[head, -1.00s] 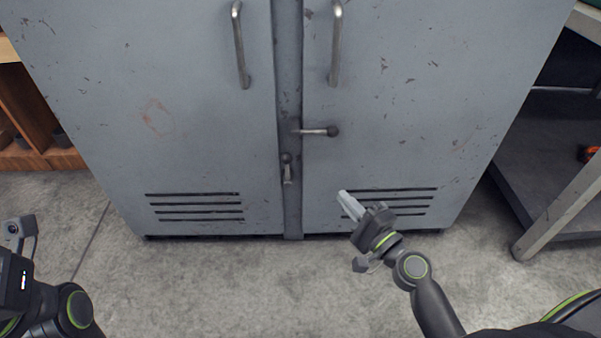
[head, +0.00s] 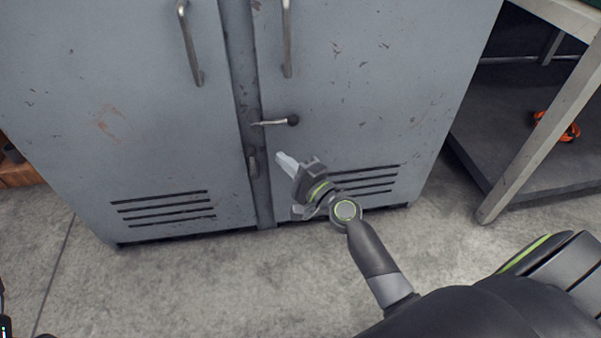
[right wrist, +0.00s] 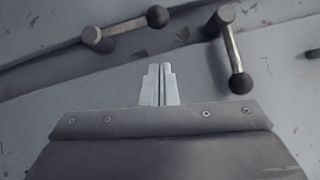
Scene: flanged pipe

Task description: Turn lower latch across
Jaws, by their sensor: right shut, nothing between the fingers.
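The lower latch (head: 252,162) is a short lever on the seam between the grey cabinet's doors. It stands along the seam; in the right wrist view the lower latch (right wrist: 125,27) has its dark ball at the upper end. The upper latch (head: 275,122) lies across the seam, ball to the right; it also shows in the right wrist view (right wrist: 233,55). My right gripper (head: 280,157) is shut and empty, just right of the lower latch in the head view. Contact with the latch is not visible. My left gripper is out of view; only a sliver of that arm shows.
The cabinet (head: 110,110) has two vertical door handles (head: 287,40) above the latches and slotted vents (head: 165,208) below. A metal table (head: 535,110) with a lower shelf stands at right. The concrete floor in front is clear.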

